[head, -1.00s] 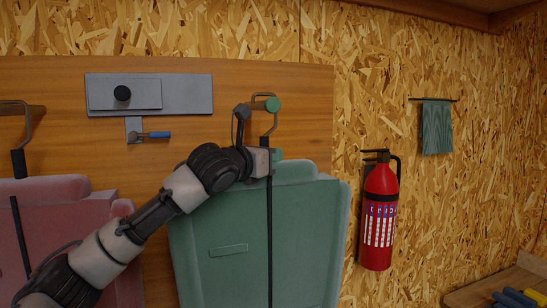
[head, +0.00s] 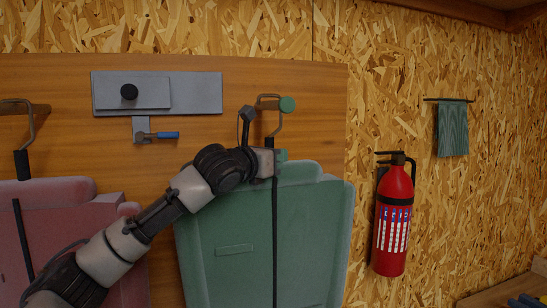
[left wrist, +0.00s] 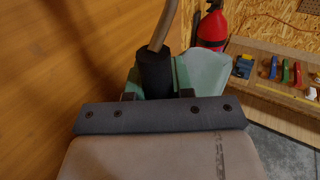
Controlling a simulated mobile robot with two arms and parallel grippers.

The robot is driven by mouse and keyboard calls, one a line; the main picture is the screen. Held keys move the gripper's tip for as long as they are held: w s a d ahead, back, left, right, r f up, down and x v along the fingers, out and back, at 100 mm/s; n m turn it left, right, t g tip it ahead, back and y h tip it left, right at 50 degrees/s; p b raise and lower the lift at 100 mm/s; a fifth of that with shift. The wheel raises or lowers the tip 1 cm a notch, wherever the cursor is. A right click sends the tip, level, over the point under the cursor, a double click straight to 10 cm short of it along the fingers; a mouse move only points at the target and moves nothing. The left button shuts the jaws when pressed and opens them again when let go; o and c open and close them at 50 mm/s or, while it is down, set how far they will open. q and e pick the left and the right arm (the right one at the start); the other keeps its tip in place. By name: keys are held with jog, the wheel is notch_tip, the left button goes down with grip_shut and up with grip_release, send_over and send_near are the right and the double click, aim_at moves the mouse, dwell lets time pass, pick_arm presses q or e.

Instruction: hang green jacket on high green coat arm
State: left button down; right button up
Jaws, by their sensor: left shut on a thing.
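The green jacket (head: 310,230) hangs upright in front of the wooden board in the head view. Its hanger has a bent metal hook (head: 280,124). The green-capped coat arm (head: 287,104) sticks out of the board at the hook's top bend. The hook appears to loop over it, but I cannot tell whether it bears on it. My left gripper (head: 267,161) is shut on the black grip of the hanger, just above the jacket. In the left wrist view the black grip (left wrist: 155,72) stands at the jaws, with part of the jacket (left wrist: 203,72) behind. My right gripper is not in view.
A red jacket (head: 60,230) hangs at left. A metal plate with a black knob (head: 196,94) and a blue-handled latch (head: 165,135) are on the board. A fire extinguisher (head: 393,220) and a green cloth (head: 453,130) hang on the wall at right. A bench with tools stands lower right.

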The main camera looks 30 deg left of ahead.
pick_arm(q)
jog(key=shift+w+d+r, duration=0.1)
jog(key=c, duration=0.9)
grip_release()
jog(key=shift+w+d, duration=0.15)
jog(key=shift+s+f, duration=0.25)
jog(key=shift+s, duration=0.1)
jog(key=s+a+b, duration=0.1)
jog(key=s+b, duration=0.3)
jog(key=s, duration=0.6)
jog(key=shift+s+a+r, duration=0.15)
jog(key=shift+a+r, duration=0.05)
jog(key=shift+a, duration=0.05)
